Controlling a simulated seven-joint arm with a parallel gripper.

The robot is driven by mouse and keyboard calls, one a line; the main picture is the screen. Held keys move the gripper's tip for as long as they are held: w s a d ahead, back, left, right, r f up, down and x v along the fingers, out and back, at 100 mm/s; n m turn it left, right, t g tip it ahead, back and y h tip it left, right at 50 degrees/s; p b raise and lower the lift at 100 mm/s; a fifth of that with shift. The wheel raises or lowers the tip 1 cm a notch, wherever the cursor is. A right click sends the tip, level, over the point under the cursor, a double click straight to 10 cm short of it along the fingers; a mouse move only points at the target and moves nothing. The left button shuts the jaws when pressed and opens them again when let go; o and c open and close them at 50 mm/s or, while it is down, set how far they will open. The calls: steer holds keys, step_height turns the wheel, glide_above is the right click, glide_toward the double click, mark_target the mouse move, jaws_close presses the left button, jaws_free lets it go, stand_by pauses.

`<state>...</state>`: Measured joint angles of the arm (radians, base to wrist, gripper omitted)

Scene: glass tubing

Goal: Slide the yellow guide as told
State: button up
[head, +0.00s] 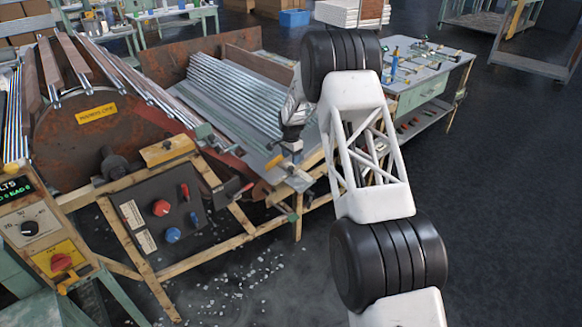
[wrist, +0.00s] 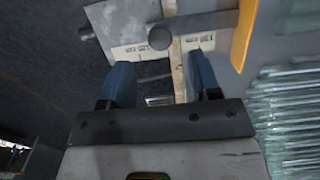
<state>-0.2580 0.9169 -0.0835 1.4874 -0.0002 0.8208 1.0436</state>
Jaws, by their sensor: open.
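A yellow-orange strip (wrist: 243,35), which looks like the yellow guide, stands at the upper right in the wrist view, to the right of my gripper (wrist: 161,75) and apart from it. In the head view a small yellow piece (head: 274,162) shows beside my gripper (head: 288,152), partly hidden by my arm. My gripper is open, its two blue fingers spread and nothing held between them. A dark round knob (wrist: 161,38) and a pale labelled strip (wrist: 132,50) lie just beyond the fingertips.
Glass tubes (wrist: 290,120) lie at the right in the wrist view; the tube rack (head: 235,95) shows in the head view. A control panel (head: 160,215) with red and blue knobs stands front left. A green workbench (head: 425,88) is behind my arm. Floor at right is clear.

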mark_target(291, 167)
steer(key=shift+f, duration=2.6)
jaws_close()
